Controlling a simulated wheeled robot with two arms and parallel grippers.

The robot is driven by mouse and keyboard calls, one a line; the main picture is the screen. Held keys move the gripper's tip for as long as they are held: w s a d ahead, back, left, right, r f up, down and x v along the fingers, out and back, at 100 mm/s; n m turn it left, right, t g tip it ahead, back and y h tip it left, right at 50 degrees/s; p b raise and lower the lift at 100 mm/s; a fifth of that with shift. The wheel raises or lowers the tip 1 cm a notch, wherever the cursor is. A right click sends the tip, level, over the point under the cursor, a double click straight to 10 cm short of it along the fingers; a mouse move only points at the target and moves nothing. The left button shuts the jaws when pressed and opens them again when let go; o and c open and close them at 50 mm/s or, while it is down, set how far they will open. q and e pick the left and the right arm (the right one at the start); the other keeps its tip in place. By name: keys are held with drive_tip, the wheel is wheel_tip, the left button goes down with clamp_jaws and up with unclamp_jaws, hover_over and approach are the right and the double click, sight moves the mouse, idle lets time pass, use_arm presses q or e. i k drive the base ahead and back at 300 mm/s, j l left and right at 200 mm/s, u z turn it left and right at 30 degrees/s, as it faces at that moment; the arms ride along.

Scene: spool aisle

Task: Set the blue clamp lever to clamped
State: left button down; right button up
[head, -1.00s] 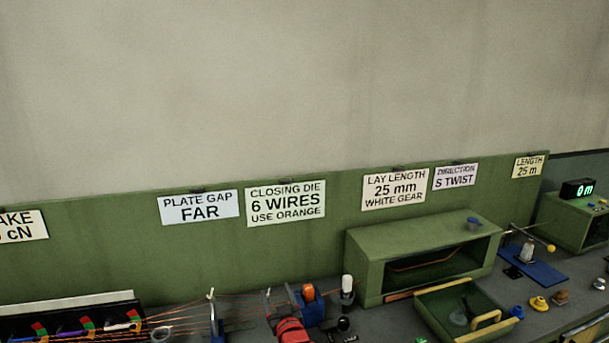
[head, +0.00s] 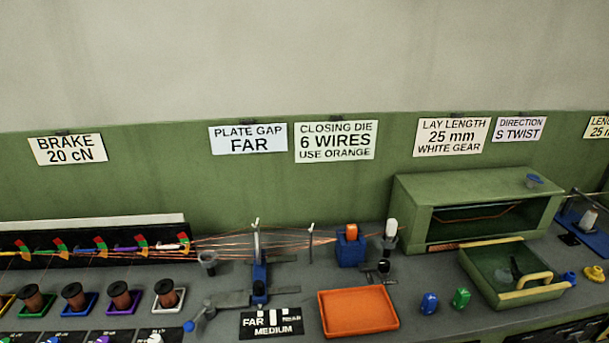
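A lever with a blue ball knob (head: 189,326) shows at the lower left of the head view, and I take it to be the blue clamp lever. Its grey arm (head: 205,309) slants up and right to the grey slide bar, beside the blue post carriage (head: 259,282). The knob end points toward the front left. I cannot tell from this view whether the lever stands at clamped. A black label plate (head: 270,323) reading FAR and MEDIUM lies just right of it. Neither of my grippers is in view.
An orange tray (head: 357,311) lies right of the label plate. Wires run over the bench to a blue die block (head: 350,249). Several spools stand at the left. Blue (head: 429,303) and green (head: 461,298) pieces and a green bin (head: 488,287) are at the right.

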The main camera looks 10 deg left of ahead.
sight(189, 325)
drive_tip(key=u, duration=1.15)
